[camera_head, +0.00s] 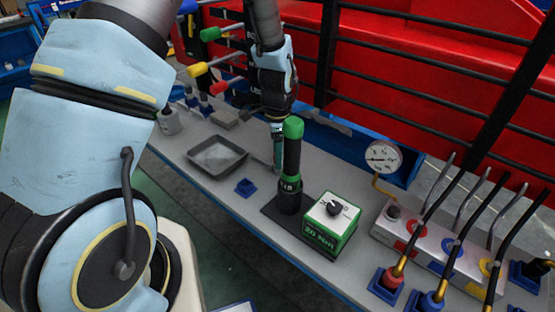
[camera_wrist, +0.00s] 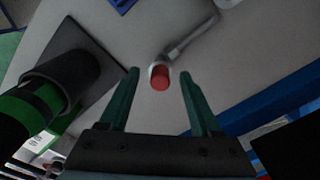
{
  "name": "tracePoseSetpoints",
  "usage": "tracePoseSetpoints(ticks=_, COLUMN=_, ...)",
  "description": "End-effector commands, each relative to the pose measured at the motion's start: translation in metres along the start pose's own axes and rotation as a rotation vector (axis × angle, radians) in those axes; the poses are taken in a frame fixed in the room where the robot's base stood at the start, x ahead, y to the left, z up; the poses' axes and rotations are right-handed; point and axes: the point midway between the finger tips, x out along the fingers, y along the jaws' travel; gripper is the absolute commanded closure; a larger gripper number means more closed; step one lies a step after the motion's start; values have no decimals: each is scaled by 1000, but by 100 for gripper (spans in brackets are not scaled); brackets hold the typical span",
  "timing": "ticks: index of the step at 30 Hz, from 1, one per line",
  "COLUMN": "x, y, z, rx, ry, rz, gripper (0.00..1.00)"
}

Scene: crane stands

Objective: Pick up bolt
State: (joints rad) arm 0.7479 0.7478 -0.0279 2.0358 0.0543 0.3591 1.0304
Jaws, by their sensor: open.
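A small red-ended piece (camera_wrist: 160,79), which may be the bolt, shows in the wrist view at the end of a grey metal rod (camera_wrist: 188,42) on the grey bench top. I cannot tell whether the two are one part. My gripper (camera_head: 278,158) points down over the bench, just behind the upright green and black tool. In the wrist view, its teal fingers are open and apart, with the red end in line between their tips. Nothing is visibly held. I cannot tell the height left above the bench. In the head view, the tool and fingers hide the red piece.
The green and black tool (camera_head: 290,165) stands close beside my gripper; it also shows in the wrist view (camera_wrist: 62,78). A green-and-white dial box (camera_head: 331,218) is to its right. A grey tray (camera_head: 216,171) is left. Black rails and a red panel (camera_head: 420,80) stand behind.

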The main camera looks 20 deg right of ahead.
Motion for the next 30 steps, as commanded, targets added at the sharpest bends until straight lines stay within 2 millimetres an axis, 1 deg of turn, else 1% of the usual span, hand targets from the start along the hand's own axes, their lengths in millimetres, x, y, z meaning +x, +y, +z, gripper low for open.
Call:
tracePoseSetpoints(ticks=3, x=14, y=1, z=0, rx=2, ry=-1, rz=3, gripper=36)
tracePoseSetpoints(ticks=6, x=20, y=0, z=-1, rx=2, ry=0, rz=1, gripper=36)
tracePoseSetpoints(ticks=14, x=23, y=0, z=0, rx=1, ry=1, rz=0, gripper=36)
tracePoseSetpoints(ticks=17, x=23, y=0, z=0, rx=1, ry=1, rz=0, gripper=46)
tracePoseSetpoints(ticks=30, x=23, y=0, z=0, rx=1, ry=1, rz=0, gripper=95)
